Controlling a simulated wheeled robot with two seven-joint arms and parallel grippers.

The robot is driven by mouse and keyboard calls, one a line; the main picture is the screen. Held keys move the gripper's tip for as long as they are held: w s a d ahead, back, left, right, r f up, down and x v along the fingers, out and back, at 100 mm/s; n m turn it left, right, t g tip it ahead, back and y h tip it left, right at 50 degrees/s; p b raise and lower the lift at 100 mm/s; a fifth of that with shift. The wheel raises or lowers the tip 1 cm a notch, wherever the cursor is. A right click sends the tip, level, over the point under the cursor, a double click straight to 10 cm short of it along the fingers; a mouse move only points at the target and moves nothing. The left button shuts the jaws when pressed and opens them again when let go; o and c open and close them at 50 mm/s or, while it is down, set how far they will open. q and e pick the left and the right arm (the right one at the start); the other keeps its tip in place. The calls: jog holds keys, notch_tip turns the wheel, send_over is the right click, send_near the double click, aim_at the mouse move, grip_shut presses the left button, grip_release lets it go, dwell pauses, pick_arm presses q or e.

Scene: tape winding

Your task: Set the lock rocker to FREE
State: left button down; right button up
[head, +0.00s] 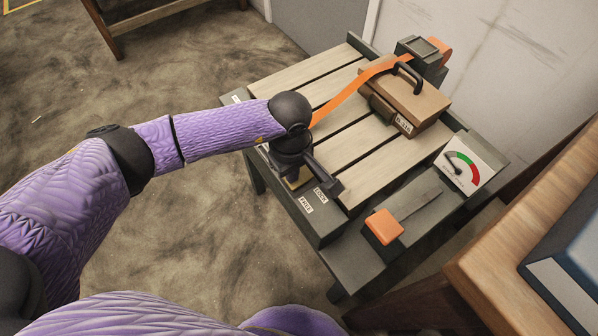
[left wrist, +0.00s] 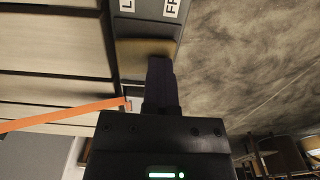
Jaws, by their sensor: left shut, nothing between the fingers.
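The lock rocker is a brass-coloured plate (head: 297,178), mostly hidden by my left gripper in the head view. In the left wrist view the rocker (left wrist: 146,47) lies just beyond the fingertips. I cannot tell which way it is tilted. Next to it are a LOCK label (head: 321,194) and a FREE label (head: 306,205) on the dark frame. My left gripper (head: 328,184) is shut and empty, over the rocker at the bench's near corner. In the left wrist view its dark fingers (left wrist: 159,66) reach the rocker's edge; contact is unclear. My right gripper is not in view.
An orange strap (head: 350,97) runs from near my gripper over a brown case (head: 418,100) to a dark block at the back. A gauge (head: 465,165) and an orange-knobbed lever (head: 383,227) sit at the right. A wooden table (head: 490,270) stands beyond. Bare floor lies left.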

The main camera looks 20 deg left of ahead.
pick_arm(q)
jog(key=shift+r+p, duration=0.3)
jog(key=shift+r, duration=0.05)
notch_tip(320, 180, up, 6)
jog(key=p, duration=0.4)
jog(key=shift+f, duration=0.1)
jog(key=shift+r, duration=0.35)
jog(key=shift+f, duration=0.1)
